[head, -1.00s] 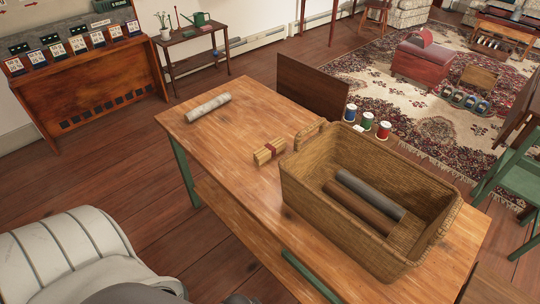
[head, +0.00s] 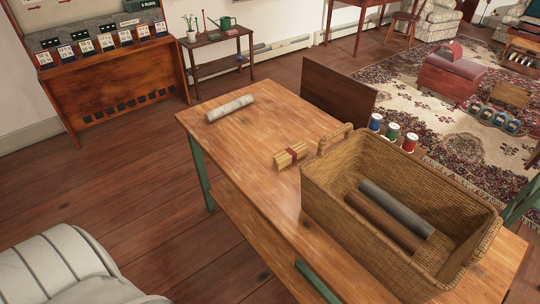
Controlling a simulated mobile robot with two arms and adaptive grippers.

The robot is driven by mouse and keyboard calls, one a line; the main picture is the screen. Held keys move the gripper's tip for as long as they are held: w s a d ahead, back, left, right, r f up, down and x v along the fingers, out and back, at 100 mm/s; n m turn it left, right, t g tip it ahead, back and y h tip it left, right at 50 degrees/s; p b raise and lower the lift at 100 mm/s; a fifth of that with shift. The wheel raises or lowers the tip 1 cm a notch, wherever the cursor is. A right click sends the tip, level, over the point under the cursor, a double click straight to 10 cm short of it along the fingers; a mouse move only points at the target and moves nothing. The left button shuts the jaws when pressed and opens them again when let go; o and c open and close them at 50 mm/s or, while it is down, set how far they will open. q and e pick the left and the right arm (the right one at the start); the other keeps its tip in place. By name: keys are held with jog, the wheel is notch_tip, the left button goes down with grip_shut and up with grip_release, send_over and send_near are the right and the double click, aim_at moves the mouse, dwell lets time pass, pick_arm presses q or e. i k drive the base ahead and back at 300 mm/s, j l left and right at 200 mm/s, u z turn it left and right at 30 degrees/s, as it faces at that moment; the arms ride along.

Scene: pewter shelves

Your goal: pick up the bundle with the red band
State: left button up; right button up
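The bundle with the red band (head: 290,156) lies on the wooden table (head: 246,150), just left of the wicker basket (head: 345,205). It looks like several short yellowish sticks tied around the middle with a dark red band. A gap of bare wood separates it from the basket. Neither of my grippers shows in the head view.
A pale grey roll (head: 230,108) lies near the table's far left corner. The basket holds a grey roll (head: 397,208) and a brown roll (head: 384,222). Three spools, blue, green and red (head: 410,142), stand behind the basket. The table's left and front part is clear.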

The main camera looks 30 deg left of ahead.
aim_at(289, 155)
jog(key=i+u, duration=0.15)
jog(key=u, duration=0.7)
jog(key=i+j+z, duration=0.15)
jog(key=j+z, duration=0.65)
jog(key=i+j+z, duration=0.1)
jog(key=j+z, duration=0.3)
